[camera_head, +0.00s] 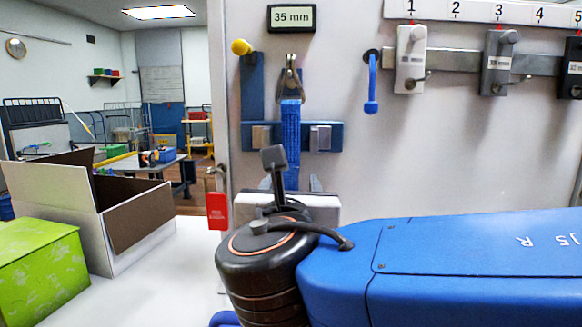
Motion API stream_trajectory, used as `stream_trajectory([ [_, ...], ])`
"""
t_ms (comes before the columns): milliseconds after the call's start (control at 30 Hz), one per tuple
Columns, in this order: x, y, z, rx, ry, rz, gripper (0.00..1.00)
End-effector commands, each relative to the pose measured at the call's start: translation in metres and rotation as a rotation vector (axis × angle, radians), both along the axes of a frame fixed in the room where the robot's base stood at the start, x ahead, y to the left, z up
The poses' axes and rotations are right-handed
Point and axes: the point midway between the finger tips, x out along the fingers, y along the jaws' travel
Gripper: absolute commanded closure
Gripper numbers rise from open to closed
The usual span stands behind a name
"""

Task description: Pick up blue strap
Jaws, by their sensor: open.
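The blue strap (291,130) hangs straight down from a metal buckle (290,78) on the wall panel. It passes in front of a blue bracket (258,134) with two metal blocks. My gripper (289,184) is open and points at the panel, low on the strap. Its fingertips show on either side of the strap in the picture. I cannot tell whether the strap is between them in depth or touches them. My wrist and gripper body hide the strap's lower end.
A yellow-tipped peg (241,47) and a blue hook (371,85) flank the strap. A red tag (217,210) hangs at the panel's left edge. An open box (105,215) and green box (42,265) stand left.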

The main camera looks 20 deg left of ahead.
Motion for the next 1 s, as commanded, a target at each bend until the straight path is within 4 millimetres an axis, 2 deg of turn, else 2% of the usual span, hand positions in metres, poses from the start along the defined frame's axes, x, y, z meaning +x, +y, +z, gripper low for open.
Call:
stream_trajectory([
  [300,0.036,0.012,0.0,0.001,0.0,-0.002,0.51],
  [667,0.043,0.014,0.001,0.001,0.0,0.0,0.51],
  [700,0.043,0.014,0.001,0.001,0.0,0.0,0.56],
  [900,0.042,0.014,0.001,0.001,0.0,0.0,1.0],
  [1000,0.042,0.014,0.001,0.001,-0.001,0.0,1.0],
])
